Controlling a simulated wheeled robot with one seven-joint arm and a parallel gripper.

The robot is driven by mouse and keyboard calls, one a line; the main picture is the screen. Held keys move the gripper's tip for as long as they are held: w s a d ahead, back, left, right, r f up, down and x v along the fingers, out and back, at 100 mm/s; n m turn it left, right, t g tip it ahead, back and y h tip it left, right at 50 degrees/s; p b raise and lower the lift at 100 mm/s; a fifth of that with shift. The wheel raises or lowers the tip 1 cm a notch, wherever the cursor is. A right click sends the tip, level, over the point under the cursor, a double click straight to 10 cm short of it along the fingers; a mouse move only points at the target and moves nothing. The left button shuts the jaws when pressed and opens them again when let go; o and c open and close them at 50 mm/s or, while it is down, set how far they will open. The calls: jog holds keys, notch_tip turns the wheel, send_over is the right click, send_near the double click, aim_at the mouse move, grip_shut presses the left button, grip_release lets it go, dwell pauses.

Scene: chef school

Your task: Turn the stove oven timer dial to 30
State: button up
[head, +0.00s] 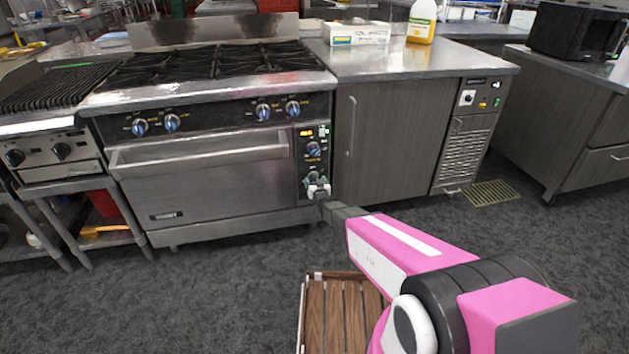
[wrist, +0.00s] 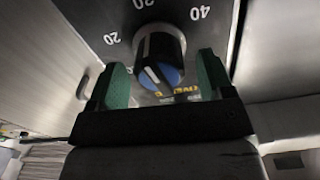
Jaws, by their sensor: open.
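The stove oven (head: 205,175) stands at the left in the head view, with a narrow control panel at the right of its door. The timer dial (wrist: 160,60) is a black knob with a blue face and a white pointer line. Numbers 20 and 40 show on the panel around it, with a partly cut-off number between them. My gripper (head: 317,188) is at the lower part of this panel. In the wrist view my gripper (wrist: 162,82) is open, its green-padded fingers on either side of the dial. I cannot tell whether they touch it.
Another blue knob (head: 313,149) sits higher on the same panel, below a lit display (head: 306,133). A grey cabinet (head: 390,140) stands to the right.

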jog(key=shift+x, duration=0.95)
jog(key=c, duration=0.9)
jog(key=shift+m, duration=0.9)
jog(key=o, duration=0.9)
jog(key=shift+s, duration=0.1)
jog(key=v, duration=1)
jog(key=shift+s+d, duration=0.2)
jog(key=shift+s, duration=0.15)
